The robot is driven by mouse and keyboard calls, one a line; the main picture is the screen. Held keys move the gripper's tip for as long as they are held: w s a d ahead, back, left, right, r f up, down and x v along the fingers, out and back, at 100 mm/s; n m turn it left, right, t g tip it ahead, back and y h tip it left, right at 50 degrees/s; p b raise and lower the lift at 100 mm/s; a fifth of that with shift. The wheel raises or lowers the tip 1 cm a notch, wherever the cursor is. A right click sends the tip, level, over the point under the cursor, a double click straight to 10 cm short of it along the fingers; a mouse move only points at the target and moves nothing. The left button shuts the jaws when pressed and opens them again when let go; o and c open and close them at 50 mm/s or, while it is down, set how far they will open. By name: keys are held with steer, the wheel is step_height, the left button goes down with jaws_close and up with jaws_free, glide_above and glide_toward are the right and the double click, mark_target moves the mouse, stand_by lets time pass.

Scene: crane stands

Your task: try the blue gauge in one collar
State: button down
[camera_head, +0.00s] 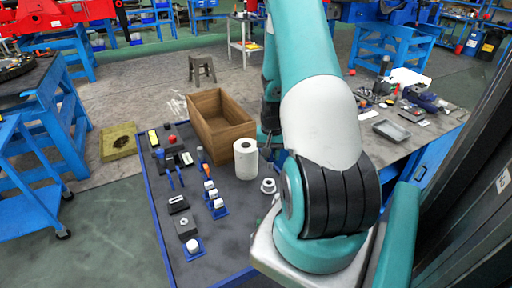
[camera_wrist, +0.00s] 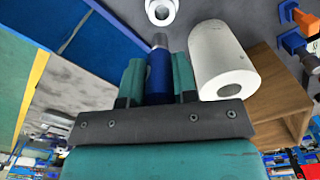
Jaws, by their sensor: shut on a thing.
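In the wrist view my gripper (camera_wrist: 158,68) is shut on the blue gauge (camera_wrist: 158,76), a blue cylinder with a narrower grey tip pointing away from the palm. A white ring-shaped collar (camera_wrist: 160,12) with a dark hole lies beyond the tip, apart from it. In the head view a white collar (camera_head: 268,185) sits on the table beside my arm.
A white paper roll (camera_head: 245,160) stands close to the collar, with an open wooden box (camera_head: 222,142) behind. Small blue holders with white pieces (camera_head: 217,203) and dark blocks (camera_head: 187,227) line the left of the blue-edged table (camera_head: 230,235). The table's front is mostly clear.

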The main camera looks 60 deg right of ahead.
mark_target(270, 168)
steer(key=shift+w, duration=0.2)
steer(key=shift+a, duration=0.15)
steer(key=shift+f+b, duration=2.1)
steer(key=shift+f, duration=0.8)
steer(key=shift+f+b, duration=1.15)
steer(key=shift+f, duration=0.45)
steer(key=shift+r, duration=0.1)
steer(key=shift+r+p, duration=2.6)
steer(key=shift+r, duration=0.6)
